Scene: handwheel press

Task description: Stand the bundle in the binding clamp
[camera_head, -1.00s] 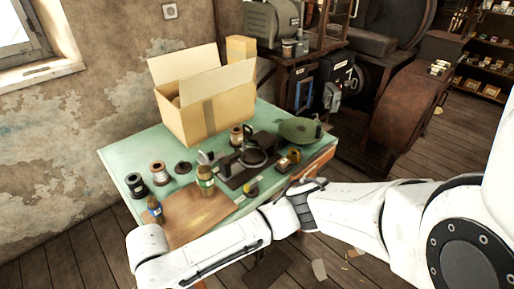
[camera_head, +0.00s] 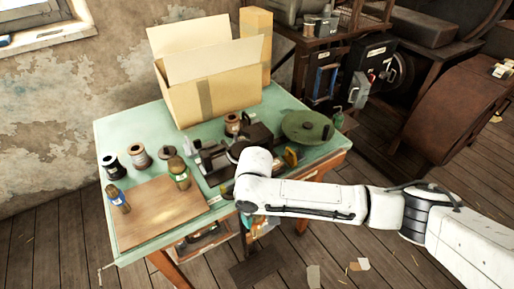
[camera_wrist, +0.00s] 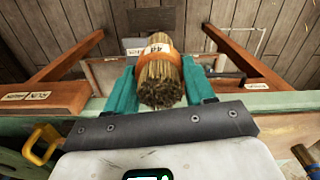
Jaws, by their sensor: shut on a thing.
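My gripper (camera_wrist: 160,70) has teal fingers shut on a bundle (camera_wrist: 160,88) of thin brown sticks. The bundle has an orange band and a white tag, and one end faces the wrist camera. In the head view the forearm covers most of the gripper; a little teal and orange shows below it, at the table's front edge. The binding clamp appears to be the dark metal fixture (camera_head: 214,165) on the table; my arm hides its right part. The bundle is apart from it.
A yellow handle (camera_wrist: 40,143) shows at left in the wrist view. Wooden floor lies in front.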

